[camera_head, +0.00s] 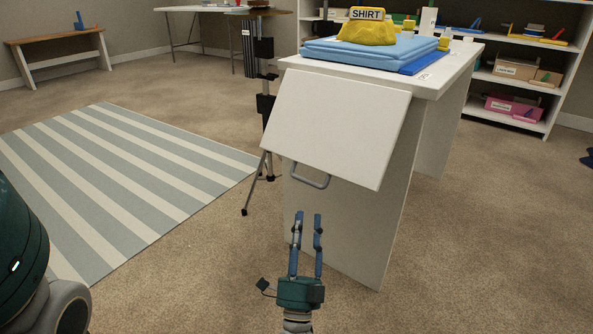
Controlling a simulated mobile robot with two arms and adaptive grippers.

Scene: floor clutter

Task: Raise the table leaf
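The table leaf (345,125) is a white panel at the near end of a white table (445,82). It hangs tilted, sloping down and outward from the table's edge. A grey loop handle (311,178) sits at its lower edge. My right gripper (308,216) is below the handle, in front of the table's end panel, with its two blue fingers apart and nothing between them. It appears apart from the handle. My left gripper is not in view; only part of my body shows at the left edge.
Folded blue cloth (370,52) and a yellow bundle labelled SHIRT (369,30) lie on the table. A black stand (266,105) is left of the leaf. A striped rug (120,190), a bench (58,45) and shelves (520,70) surround open carpet.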

